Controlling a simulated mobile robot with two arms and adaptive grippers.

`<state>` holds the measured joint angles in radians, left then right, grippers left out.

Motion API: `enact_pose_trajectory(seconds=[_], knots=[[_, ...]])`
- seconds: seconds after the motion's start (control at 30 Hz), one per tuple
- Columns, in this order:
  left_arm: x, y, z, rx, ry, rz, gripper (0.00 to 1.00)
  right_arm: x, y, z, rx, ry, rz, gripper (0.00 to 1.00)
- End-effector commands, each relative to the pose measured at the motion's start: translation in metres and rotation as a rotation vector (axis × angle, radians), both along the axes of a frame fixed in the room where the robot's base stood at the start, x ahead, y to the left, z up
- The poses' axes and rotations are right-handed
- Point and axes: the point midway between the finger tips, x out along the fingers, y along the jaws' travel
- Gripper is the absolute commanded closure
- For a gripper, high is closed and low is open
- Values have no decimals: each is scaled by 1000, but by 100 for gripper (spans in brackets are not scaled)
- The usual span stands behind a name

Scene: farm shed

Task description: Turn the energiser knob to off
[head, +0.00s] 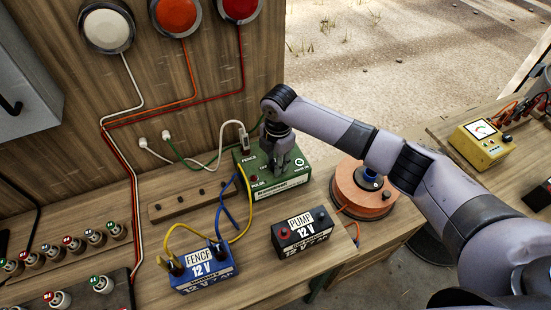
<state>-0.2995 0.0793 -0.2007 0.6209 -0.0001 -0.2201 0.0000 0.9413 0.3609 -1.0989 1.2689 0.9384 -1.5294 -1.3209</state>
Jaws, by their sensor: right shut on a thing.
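The green energiser (279,199) stands on the wooden bench in the head view, with a "PULSE" lamp and a "FENCE" label on its top. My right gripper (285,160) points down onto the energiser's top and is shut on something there. The knob is hidden under the gripper, so its setting cannot be read. The blue "FENCE 12 V" battery (205,272) stands in front, with yellow and blue leads at its terminals. My left gripper is not in view.
A black "PUMP 12 V" battery (303,233) and an orange reel (362,190) stand to the right. A wooden strip (186,201) lies left of the energiser. Small bulbs (74,243) stand at the left. A yellow meter (482,142) sits on the far-right bench.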

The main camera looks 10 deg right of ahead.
Motion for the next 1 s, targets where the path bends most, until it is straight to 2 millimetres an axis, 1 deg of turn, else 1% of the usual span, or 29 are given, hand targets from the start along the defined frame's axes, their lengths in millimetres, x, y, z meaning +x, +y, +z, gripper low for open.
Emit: enact_pose_trajectory(seconds=[0.23,0.47,1.0], knots=[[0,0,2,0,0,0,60,1,0,1,3,-2,232,99],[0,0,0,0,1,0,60,1,-1,1,2,-2,452,99],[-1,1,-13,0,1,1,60,1,-2,0,2,-2,958,99]])
